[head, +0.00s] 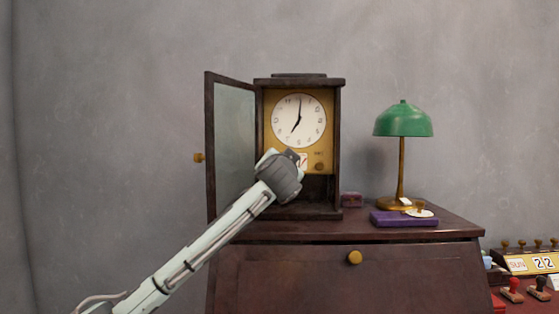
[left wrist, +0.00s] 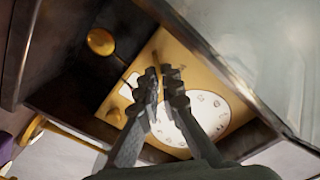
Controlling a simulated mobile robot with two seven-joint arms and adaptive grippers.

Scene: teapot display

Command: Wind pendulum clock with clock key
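The pendulum clock (head: 299,120) stands on the cabinet with its glass door (head: 233,125) swung open to the left. Its white dial and brass plate face me. My left gripper (head: 290,158) is in front of the lower part of the plate, just below the dial. In the left wrist view, the gripper (left wrist: 163,80) has its fingertips close together on a thin brass piece (left wrist: 154,52), apparently the clock key, mostly hidden by the fingers. The dial (left wrist: 212,112) is behind the fingers. The pendulum bob (left wrist: 101,41) shows at upper left. Whether the key touches the plate is unclear. My right gripper is out of view.
A green lamp (head: 403,120), a purple book-like box (head: 403,219) and a small reddish box (head: 351,199) stand right of the clock on the cabinet (head: 285,275). A date display (head: 532,263) and stamps (head: 512,291) are at far right. The open door stands close to my left arm.

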